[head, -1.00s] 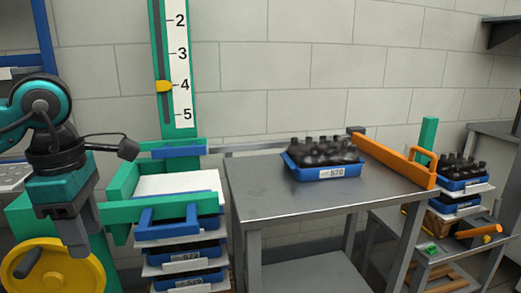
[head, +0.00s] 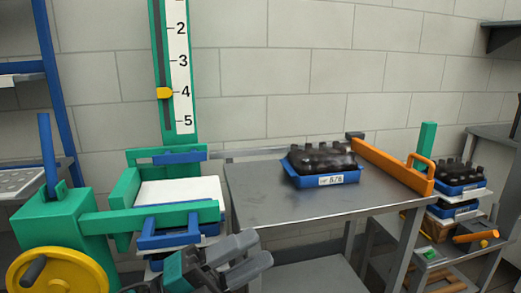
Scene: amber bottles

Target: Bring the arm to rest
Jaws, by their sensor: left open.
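My left gripper (head: 262,249) is low in the middle of the head view, in front of the grey metal table's left front side. Its two grey fingers are apart, with nothing seen between them. Part of my left arm (head: 180,272) shows at the bottom edge, in front of the tray stack. My right gripper is not in view.
A blue crate of dark bottles (head: 322,180) sits on the metal table (head: 270,200), beside an orange rail (head: 395,168). A green frame (head: 150,220) with a white-topped stack and a yellow handwheel (head: 55,272) stand left. More bottle crates (head: 462,188) stand right.

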